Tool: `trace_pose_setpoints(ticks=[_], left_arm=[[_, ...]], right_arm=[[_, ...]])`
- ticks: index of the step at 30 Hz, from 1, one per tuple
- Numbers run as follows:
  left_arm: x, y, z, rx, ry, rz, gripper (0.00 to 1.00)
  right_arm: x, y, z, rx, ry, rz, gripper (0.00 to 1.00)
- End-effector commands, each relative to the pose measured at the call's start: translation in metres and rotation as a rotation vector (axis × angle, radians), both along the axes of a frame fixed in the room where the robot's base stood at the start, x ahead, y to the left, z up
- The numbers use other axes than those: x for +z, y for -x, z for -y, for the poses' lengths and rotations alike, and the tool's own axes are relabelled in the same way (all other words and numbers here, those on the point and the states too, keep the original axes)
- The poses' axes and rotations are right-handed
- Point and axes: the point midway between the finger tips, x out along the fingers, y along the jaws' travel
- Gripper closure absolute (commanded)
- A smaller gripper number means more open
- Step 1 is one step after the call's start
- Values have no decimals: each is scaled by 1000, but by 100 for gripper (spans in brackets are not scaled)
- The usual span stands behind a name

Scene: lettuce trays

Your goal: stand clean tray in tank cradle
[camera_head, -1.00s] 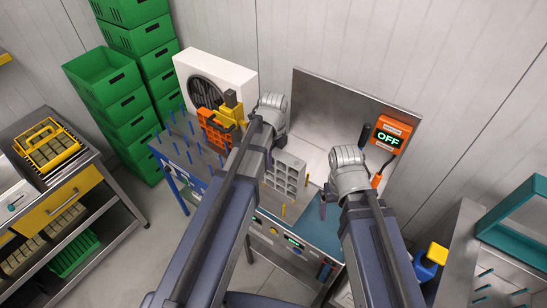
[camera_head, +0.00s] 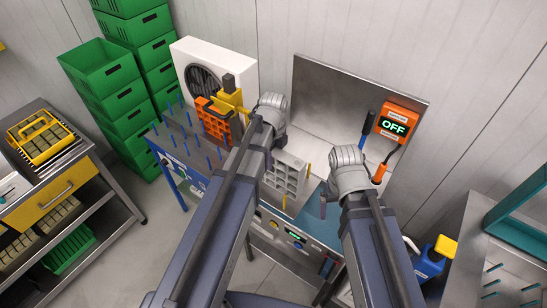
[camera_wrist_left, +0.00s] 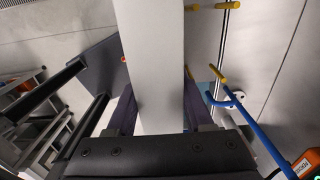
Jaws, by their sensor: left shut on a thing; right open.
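A pale grey tray with a grid of cells (camera_head: 291,174) hangs upright between my arms in the head view, partly hidden by my left forearm. My left gripper (camera_wrist_left: 158,112) is shut on it; in the left wrist view the tray (camera_wrist_left: 155,60) is a broad pale slab between two dark purple fingers. My right gripper (camera_head: 323,199) is open and empty, just right of the tray and apart from it. Yellow posts (camera_head: 308,169) stand around the tray, seemingly the tank cradle; yellow-tipped pegs (camera_wrist_left: 220,77) also show beside the tray in the wrist view.
A steel backsplash (camera_head: 330,100) and an orange OFF box (camera_head: 393,126) lie beyond my right arm. Green crates (camera_head: 100,68) and a drawer bench (camera_head: 115,200) stand left.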

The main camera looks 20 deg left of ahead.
Motion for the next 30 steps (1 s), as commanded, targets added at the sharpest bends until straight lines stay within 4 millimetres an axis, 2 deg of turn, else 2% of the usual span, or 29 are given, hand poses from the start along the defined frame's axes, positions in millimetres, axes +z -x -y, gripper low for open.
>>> trace_pose_setpoints(ticks=[1, 18, 30], left_arm=[[-9, 0, 0, 0, 0, 0, 100], [-55, 0, 0, 0, 0, 0, 100], [-54, 0, 0, 0, 0, 0, 100]], right_arm=[[-9, 0, 0, 0, 0, 0, 12], [-55, 0, 0, 11, 2, -1, 12], [-54, 0, 0, 12, 2, -1, 12]])
